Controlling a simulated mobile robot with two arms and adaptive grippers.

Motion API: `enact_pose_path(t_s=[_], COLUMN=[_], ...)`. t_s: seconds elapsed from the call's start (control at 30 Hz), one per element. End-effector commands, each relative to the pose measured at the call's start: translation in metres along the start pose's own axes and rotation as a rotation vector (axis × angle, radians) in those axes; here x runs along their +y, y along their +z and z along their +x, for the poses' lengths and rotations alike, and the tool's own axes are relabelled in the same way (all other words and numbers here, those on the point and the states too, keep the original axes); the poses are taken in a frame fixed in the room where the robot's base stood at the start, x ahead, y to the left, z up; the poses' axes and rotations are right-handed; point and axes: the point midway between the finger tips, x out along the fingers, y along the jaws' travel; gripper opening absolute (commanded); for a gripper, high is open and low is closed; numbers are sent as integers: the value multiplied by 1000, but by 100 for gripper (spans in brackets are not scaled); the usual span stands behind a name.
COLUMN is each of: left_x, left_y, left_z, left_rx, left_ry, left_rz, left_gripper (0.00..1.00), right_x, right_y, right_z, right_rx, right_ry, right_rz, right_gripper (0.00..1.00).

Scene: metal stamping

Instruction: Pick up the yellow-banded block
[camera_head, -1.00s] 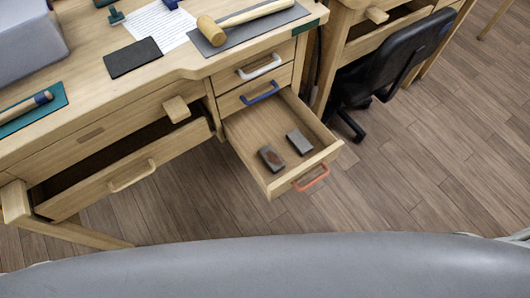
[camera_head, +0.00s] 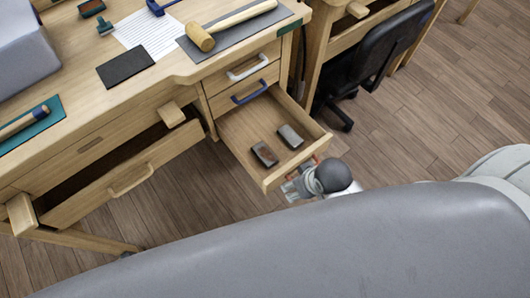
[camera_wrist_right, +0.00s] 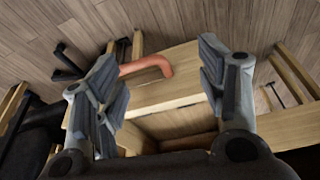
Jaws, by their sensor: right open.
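Two small blocks lie in the open lower drawer (camera_head: 262,178) in the head view. The left block (camera_head: 265,154) is dark with a reddish-brown face; the right block (camera_head: 290,136) is grey. I cannot make out a yellow band on either. My right gripper (camera_head: 293,188) is just outside the drawer's front, by the red handle (camera_head: 312,163), below the blocks in the picture. In the right wrist view my right gripper (camera_wrist_right: 158,65) is open and empty, with the red handle (camera_wrist_right: 150,65) showing between its fingers. My left gripper is out of view.
The bench top holds a mallet (camera_head: 235,24), a dark pad (camera_head: 125,66), paper (camera_head: 147,34) and another reddish-topped block (camera_head: 91,8). A wide drawer (camera_head: 125,180) is open at left. A black chair (camera_head: 375,60) stands at right. Floor right of the drawer is clear.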

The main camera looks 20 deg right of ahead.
Motion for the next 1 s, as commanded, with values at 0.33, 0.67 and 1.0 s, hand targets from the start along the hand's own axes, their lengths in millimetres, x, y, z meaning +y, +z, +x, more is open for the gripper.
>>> enact_pose_path(t_s=[0.33,0.67,1.0], left_x=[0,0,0], left_y=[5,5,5], left_z=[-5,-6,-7], left_rx=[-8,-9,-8], left_ry=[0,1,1], left_rz=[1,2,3], left_gripper=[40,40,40], right_x=[-86,-150,-92], right_y=[-80,-125,-160], right_z=[-33,-16,20], right_rx=[77,-5,-216], right_ry=[-212,-327,-162], right_rz=[-116,-278,-273], right_gripper=[65,65,65])
